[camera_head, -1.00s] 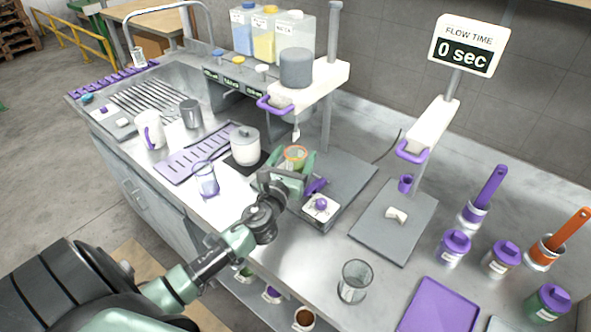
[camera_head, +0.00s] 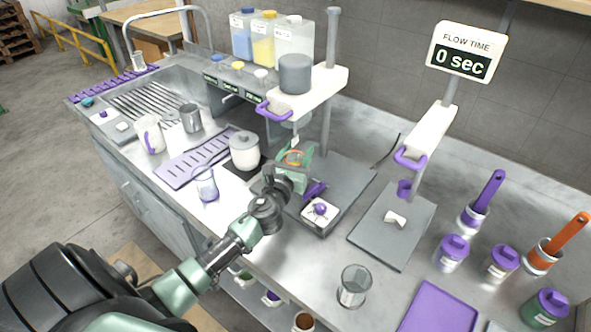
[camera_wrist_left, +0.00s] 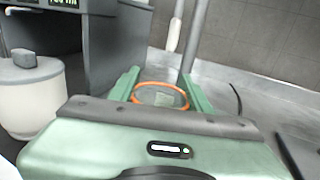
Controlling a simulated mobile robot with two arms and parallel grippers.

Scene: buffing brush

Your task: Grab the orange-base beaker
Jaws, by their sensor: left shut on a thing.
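My left gripper is shut on this beaker. The beaker's lower part is hidden behind the gripper body, so I cannot tell whether it touches the surface below. My right gripper is not in view.
A white lidded pot (camera_head: 244,152) stands just left of the gripper. A white dispenser arm with a purple handle (camera_head: 275,110) overhangs behind. A clear purple-based beaker (camera_head: 206,185) and an empty glass (camera_head: 354,285) stand on the counter. A small white box with a purple knob (camera_head: 320,211) is nearby.

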